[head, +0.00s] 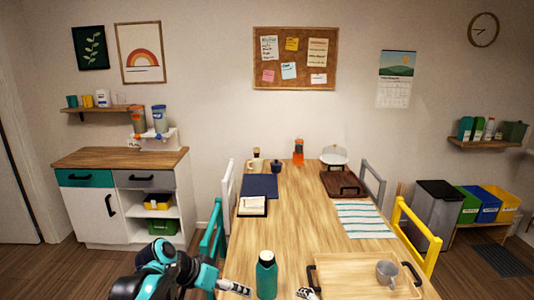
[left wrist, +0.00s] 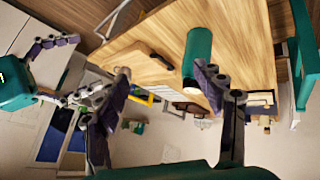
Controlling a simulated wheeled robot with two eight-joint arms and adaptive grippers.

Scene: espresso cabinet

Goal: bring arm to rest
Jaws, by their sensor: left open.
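My left arm comes in from the lower left in the head view, and its gripper (head: 236,288) is at the near end of the table, left of a green bottle (head: 265,276). In the left wrist view my left gripper (left wrist: 165,82) has its fingers spread with nothing between them. The bottle (left wrist: 198,58) stands upright on the table beyond them, apart from the right-hand finger. My right gripper (left wrist: 66,70) shows at the left of the wrist view, fingers apart and empty. In the head view a fingertip (head: 307,293) shows at the bottom edge, right of the bottle.
A wooden tray (head: 340,280) with a grey mug (head: 387,272) is at the table's near right. A striped cloth (head: 362,220), a dark blue mat (head: 259,186) and a notebook (head: 252,207) lie farther back. Teal (head: 213,235) and yellow (head: 415,232) chairs flank the table. The table's middle is clear.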

